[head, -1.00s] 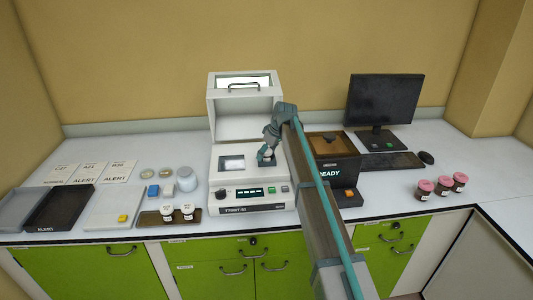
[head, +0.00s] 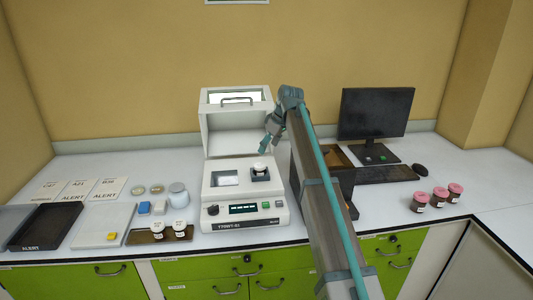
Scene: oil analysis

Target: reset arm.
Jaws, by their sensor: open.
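My gripper (head: 266,147) is open and empty. It hangs above the right part of the white analyser (head: 240,225), in front of the raised lid's opening. A small white-capped jar (head: 259,167) sits upright in the dark holder on the analyser's top, just below the gripper and apart from it. The analyser's lid (head: 237,103) stands open. My arm reaches in from the lower right and hides part of the dark box behind it.
Several pink-capped jars (head: 438,195) stand at right near a monitor (head: 375,113) and keyboard (head: 383,174). Dark (head: 46,228) and pale trays (head: 102,226) lie far left. Open air surrounds the gripper's upper side.

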